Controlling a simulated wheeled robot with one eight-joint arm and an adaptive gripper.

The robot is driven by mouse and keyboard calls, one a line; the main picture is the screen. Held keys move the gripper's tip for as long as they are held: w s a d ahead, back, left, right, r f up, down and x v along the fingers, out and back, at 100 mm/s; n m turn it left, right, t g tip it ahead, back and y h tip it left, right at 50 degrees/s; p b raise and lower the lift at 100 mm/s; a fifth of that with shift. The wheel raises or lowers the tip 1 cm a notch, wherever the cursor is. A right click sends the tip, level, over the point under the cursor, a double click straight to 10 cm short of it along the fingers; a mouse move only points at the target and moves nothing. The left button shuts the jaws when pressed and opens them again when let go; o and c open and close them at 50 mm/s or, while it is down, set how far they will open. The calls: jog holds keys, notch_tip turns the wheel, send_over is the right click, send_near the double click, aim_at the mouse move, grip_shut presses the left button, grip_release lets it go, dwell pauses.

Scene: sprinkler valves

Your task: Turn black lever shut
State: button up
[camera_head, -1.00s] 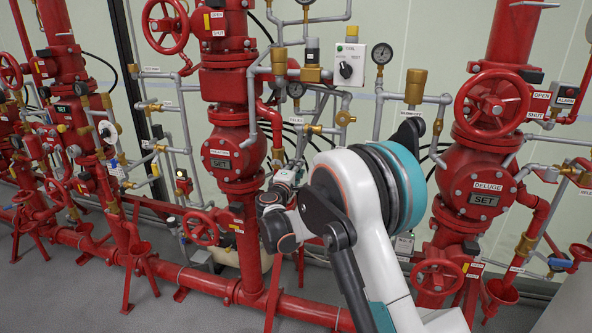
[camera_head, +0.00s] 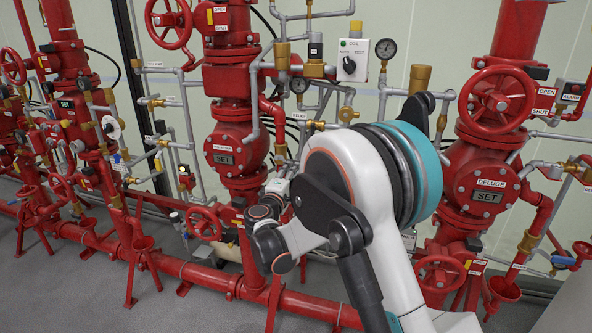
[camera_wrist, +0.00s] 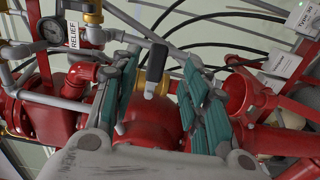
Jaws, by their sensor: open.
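In the wrist view a dark lever (camera_wrist: 157,58) with a pale lower end stands tilted between my gripper's fingers. It sits in front of a brass valve body (camera_wrist: 165,82) above a red pipe. My gripper (camera_wrist: 161,66) is open, with one teal-padded finger on each side of the lever. I see gaps between the pads and the lever; contact is not visible. In the head view my arm covers the lever, and my fingertips cannot be made out.
Red risers flank my arm, with a large handwheel (camera_head: 497,100) on the right one. A gauge (camera_wrist: 51,30) and grey pipes lie left of my fingers. A red funnel (camera_wrist: 246,97) is close to the right finger. Black hoses run behind.

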jog(key=shift+v, duration=2)
jog(key=shift+d, duration=0.1)
